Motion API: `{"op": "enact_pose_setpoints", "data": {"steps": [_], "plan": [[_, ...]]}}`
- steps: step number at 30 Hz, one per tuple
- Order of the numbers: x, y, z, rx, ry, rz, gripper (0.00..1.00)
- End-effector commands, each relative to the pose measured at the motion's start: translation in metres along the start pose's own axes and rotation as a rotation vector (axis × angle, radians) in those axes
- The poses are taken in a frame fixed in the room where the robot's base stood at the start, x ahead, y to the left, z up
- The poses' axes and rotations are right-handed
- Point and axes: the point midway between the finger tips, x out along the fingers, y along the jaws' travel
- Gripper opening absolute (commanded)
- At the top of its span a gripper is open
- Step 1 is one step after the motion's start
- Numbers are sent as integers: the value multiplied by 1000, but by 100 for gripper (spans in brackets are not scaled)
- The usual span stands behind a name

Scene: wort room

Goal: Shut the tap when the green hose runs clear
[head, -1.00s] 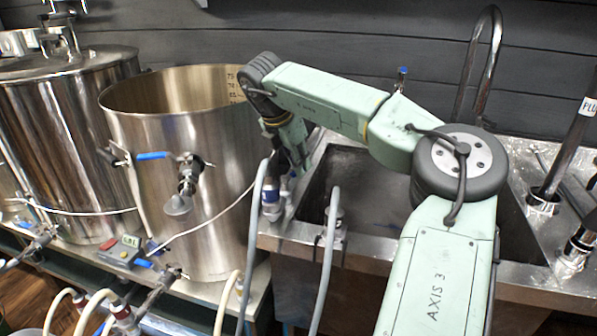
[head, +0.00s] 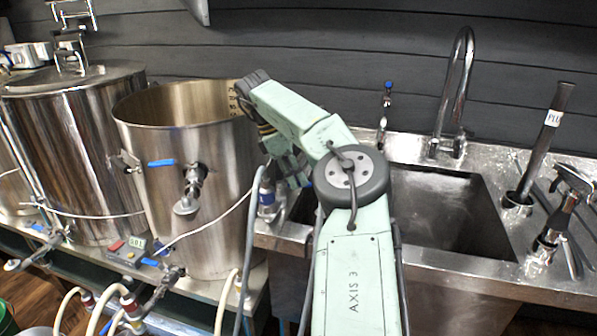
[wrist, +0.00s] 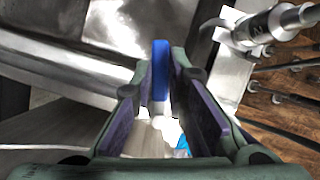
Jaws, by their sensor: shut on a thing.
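My gripper (wrist: 162,82) is shut on a narrow blue handle (wrist: 160,60), upright between the fingertips in the wrist view. In the head view my gripper (head: 290,176) is low at the sink's left rim, partly hidden by my arm; its hold is not visible there. A fitting with a blue band (head: 266,194) stands just left of it. A small tap with a blue top (head: 386,98) stands behind the sink. Grey hose (head: 250,262) hangs in front of the sink's left end. I cannot make out a green hose or any flow.
The steel sink (head: 480,262) has a curved spout (head: 462,75) behind it. An open steel kettle (head: 165,225) with a blue-handled valve (head: 161,163) stands left. Cream hoses (head: 225,300) run below it. A black upright tube (head: 545,135) stands right. The sink basin looks empty.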

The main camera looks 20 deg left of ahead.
Motion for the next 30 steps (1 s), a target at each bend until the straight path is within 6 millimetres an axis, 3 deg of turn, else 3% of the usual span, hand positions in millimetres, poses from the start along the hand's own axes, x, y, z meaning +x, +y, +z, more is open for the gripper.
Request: {"op": "enact_pose_setpoints", "data": {"steps": [12,30], "plan": [[-2,-10,-1,237,1,-95,0],[-1,-13,-2,300,1,-120,0]]}}
